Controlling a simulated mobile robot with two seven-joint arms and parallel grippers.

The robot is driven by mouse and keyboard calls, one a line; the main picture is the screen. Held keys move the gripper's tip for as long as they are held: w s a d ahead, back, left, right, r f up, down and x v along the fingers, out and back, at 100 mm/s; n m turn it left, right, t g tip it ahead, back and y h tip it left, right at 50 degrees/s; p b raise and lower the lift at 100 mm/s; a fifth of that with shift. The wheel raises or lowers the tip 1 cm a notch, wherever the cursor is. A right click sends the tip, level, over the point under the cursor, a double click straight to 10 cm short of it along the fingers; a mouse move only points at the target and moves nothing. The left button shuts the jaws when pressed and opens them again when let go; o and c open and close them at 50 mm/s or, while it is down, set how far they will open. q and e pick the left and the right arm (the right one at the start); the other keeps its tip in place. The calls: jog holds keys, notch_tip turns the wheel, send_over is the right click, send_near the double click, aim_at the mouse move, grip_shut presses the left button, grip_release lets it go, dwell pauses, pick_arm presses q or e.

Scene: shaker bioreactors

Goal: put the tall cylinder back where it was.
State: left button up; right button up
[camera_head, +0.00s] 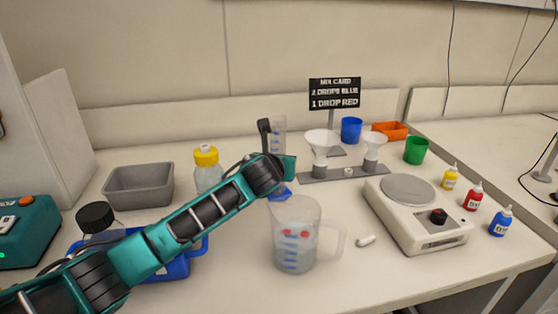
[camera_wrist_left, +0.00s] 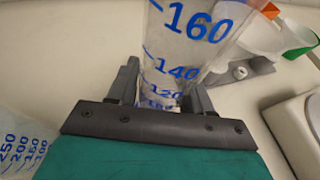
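The tall cylinder (camera_head: 279,133) is clear, with blue marks and a blue foot (camera_head: 280,192). It stands upright near the middle of the bench, behind the clear jug. My left gripper (camera_head: 276,170) is around its lower-middle part, and my wrist hides some of it. In the left wrist view, the cylinder (camera_wrist_left: 190,40) shows its 160, 140 and 120 marks between the two dark fingers (camera_wrist_left: 160,95), which sit close against both sides. Whether the foot touches the bench is not clear. My right gripper is in neither view.
The clear jug (camera_head: 296,250) stands close in front of the cylinder. A grey stand with funnels (camera_head: 345,173) and a scale (camera_head: 420,222) are to the right. A yellow-capped bottle (camera_head: 208,172), grey bin (camera_head: 138,186) and blue tray (camera_head: 178,268) are left. A white capsule-like piece (camera_head: 366,240) lies beside the jug.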

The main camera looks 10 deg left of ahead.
pick_arm(q)
jog(key=o, duration=0.3)
jog(key=shift+r, duration=0.15)
jog(key=p+v, duration=0.1)
jog(key=v, duration=1.1)
jog(key=shift+p, duration=0.3)
